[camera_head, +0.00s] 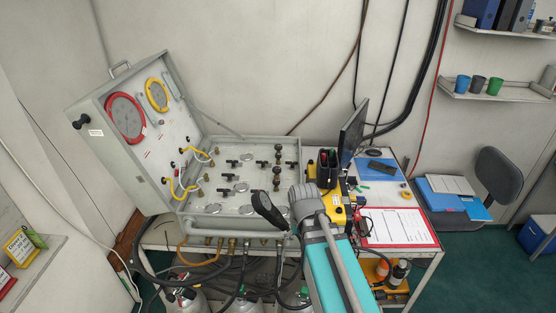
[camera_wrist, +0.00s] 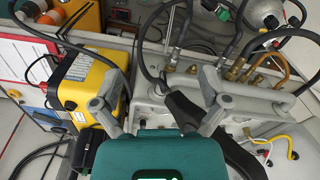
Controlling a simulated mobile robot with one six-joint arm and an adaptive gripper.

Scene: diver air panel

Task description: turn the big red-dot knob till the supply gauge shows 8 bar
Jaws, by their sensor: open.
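The grey case with the air panel (camera_head: 205,195) lies open on the bench in the head view. Its deck carries several dark knobs (camera_head: 277,170); I cannot make out a red dot on any. The raised lid holds a large red-rimmed gauge (camera_head: 125,117) and a yellow-rimmed gauge (camera_head: 157,95); the readings are too small to tell. My gripper (camera_head: 306,200) is at the front right of the case, apart from the knobs. In the wrist view my gripper (camera_wrist: 160,88) is open and empty, with the case's edge (camera_wrist: 245,105) near its right finger.
A yellow box (camera_wrist: 88,85) stands by the left finger in the wrist view. A dark oval piece (camera_head: 264,206) sticks out beside my gripper. A red-edged clipboard (camera_head: 398,227) and a black monitor (camera_head: 353,130) are to the right. Brass fittings and hoses line the case front.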

